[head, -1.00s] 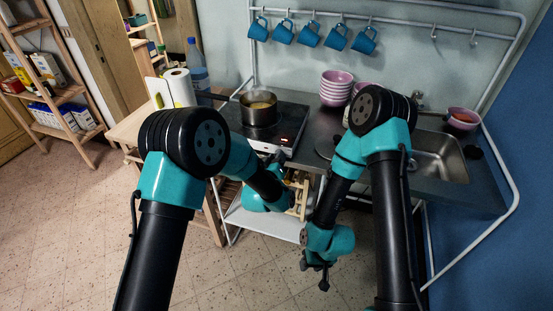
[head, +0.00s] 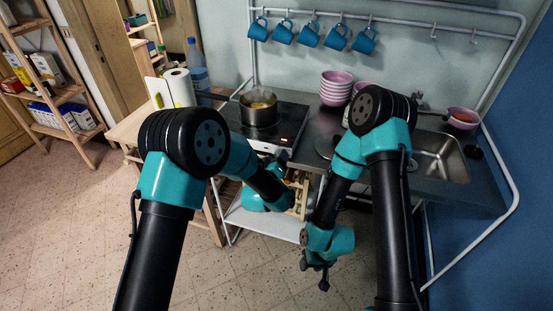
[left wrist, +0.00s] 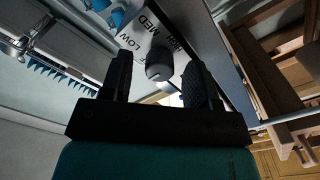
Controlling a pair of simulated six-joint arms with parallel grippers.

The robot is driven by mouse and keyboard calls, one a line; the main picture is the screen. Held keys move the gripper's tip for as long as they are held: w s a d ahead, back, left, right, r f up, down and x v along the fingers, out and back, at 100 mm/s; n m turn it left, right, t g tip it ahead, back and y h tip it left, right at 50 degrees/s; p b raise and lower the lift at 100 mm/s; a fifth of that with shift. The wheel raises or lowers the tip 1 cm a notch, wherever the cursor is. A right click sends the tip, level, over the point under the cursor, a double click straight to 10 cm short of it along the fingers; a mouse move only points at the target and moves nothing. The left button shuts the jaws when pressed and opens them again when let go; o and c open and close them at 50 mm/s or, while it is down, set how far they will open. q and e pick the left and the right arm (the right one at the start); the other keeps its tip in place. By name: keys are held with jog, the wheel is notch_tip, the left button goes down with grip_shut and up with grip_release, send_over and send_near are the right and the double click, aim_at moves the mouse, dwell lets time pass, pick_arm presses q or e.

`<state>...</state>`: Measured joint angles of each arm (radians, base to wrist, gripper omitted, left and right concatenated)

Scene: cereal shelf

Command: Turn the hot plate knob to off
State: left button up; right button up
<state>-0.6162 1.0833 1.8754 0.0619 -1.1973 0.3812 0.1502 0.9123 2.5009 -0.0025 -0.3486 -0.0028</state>
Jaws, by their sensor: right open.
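The hot plate (head: 290,122) stands on the counter with a pot (head: 259,112) on it and a small red light lit near its front edge. In the left wrist view its front panel (left wrist: 192,22) carries the words LOW, MED and HIGH, and an F from a partly covered word. The dark grey rounded knob (left wrist: 158,66) lies between the fingers of my left gripper (left wrist: 158,62). The fingers are open, with a gap seen on each side of the knob. In the head view my left arm hides these fingers. My right gripper (head: 322,277) is open and empty, low before the counter.
Pink bowls (head: 335,88) and a sink (head: 440,158) are to the right on the counter. A paper towel roll (head: 179,87) and a bottle (head: 196,66) stand to the left. Blue mugs (head: 308,36) hang above. A shelf (head: 262,222) lies below the hot plate.

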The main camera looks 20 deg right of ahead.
pick_arm(q)
jog(key=v, duration=1.7)
jog(key=shift+s, duration=0.2)
jog(key=shift+a, duration=0.15)
jog(key=a+f+g+y, duration=0.5)
jog(key=a+f+g, duration=0.1)
jog(key=a+f, duration=0.9)
jog(key=s+a+f+g, duration=0.4)
jog(key=s+a, duration=0.3)
jog(key=a, duration=0.1)
jog(key=s+a+f+g+y, duration=0.1)
jog(key=s+a+f+g, duration=0.3)
jog(key=s+a, duration=0.3)
jog(key=shift+s+a+f+n, duration=0.3)
jog(key=shift+a+f, duration=0.05)
jog(key=shift+a, duration=0.3)
